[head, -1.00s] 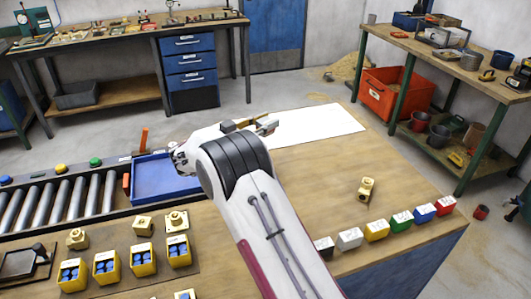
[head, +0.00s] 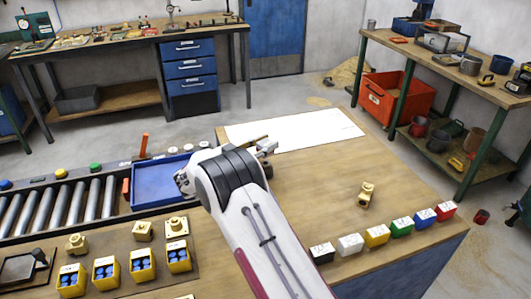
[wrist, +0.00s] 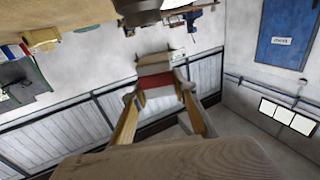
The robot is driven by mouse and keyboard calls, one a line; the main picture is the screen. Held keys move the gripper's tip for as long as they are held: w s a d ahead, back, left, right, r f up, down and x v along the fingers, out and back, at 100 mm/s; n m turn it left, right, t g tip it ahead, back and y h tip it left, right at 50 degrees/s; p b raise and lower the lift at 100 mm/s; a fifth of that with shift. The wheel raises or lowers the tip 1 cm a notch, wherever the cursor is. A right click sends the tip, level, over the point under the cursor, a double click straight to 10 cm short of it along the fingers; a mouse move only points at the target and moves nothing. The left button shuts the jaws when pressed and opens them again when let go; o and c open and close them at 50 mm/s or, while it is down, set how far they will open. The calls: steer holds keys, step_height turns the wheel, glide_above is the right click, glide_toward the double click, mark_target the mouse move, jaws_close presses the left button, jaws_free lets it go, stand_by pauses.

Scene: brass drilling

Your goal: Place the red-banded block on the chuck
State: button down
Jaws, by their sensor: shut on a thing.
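The red-banded block (wrist: 158,84) is between the fingertips of my gripper (wrist: 160,96) in the wrist view. It shows a tan body with a white part and a red band, and the fingers are shut on its two sides. In the head view my gripper (head: 264,147) is over the near end of the white sheet, partly behind my own wrist. I cannot make out the block clearly there. I cannot identify the chuck with certainty in either view.
A blue tray (head: 160,196) lies left of my arm, beside the roller conveyor (head: 62,207). Yellow bins (head: 142,266) and brass parts (head: 77,243) stand at the front left. A brass part (head: 366,194) and several coloured blocks (head: 401,224) stand at right. The white sheet (head: 310,126) is bare.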

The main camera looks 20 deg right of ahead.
steer(key=shift+f, duration=1.65)
steer(key=shift+f, duration=0.1)
steer(key=c, duration=1.6)
jaws_free()
steer(key=shift+f, duration=0.1)
steer(key=shift+s+a, duration=0.15)
steer(key=shift+a, duration=0.35)
steer(key=v, duration=1.1)
